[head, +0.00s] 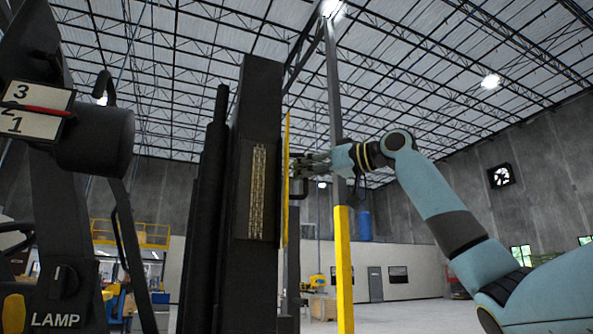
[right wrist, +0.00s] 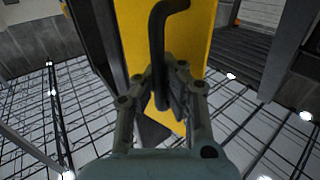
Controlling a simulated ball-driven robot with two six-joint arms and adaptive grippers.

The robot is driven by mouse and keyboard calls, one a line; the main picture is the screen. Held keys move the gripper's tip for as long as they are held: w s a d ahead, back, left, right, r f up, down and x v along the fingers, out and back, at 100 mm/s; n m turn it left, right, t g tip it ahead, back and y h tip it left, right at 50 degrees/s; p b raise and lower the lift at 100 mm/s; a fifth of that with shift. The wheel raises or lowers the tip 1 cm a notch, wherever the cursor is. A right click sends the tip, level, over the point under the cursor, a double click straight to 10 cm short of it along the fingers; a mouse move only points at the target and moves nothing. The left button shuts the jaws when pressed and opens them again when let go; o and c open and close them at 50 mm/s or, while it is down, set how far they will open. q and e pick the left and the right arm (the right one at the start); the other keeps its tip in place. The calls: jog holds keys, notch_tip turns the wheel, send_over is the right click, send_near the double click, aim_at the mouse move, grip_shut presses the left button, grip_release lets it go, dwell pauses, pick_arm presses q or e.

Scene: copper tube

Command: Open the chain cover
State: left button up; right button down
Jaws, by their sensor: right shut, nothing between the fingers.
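The yellow chain cover (head: 286,190) stands nearly edge-on at the right side of a black upright column (head: 262,110). The chain (head: 258,190) shows uncovered in the column's face. In the right wrist view the cover (right wrist: 190,30) fills the top middle, with a bent black handle (right wrist: 157,50) on it. My right gripper (head: 296,167) is at the cover's right side, by the handle. In the right wrist view its fingers (right wrist: 165,92) are shut close to the handle's lower part, with nothing gripped. My left gripper is out of view.
A black panel with a LAMP label (head: 55,320) and a number plate (head: 35,110) stand at the left. A yellow post (head: 344,270) shows right of the column. The hall is open at the right beyond my right arm.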

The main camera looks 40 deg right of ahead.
jog(key=c, duration=2)
grip_release()
jog(key=shift+s+d+f, duration=0.1)
jog(key=shift+d, duration=0.6)
jog(key=o, duration=0.4)
jog(key=shift+s, duration=0.3)
jog(key=shift+o, duration=1.1)
jog(key=shift+a, duration=0.1)
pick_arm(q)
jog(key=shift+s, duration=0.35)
pick_arm(e)
jog(key=shift+w, duration=0.15)
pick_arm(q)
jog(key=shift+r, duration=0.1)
pick_arm(e)
jog(key=v, duration=0.7)
jog(key=shift+s, duration=0.25)
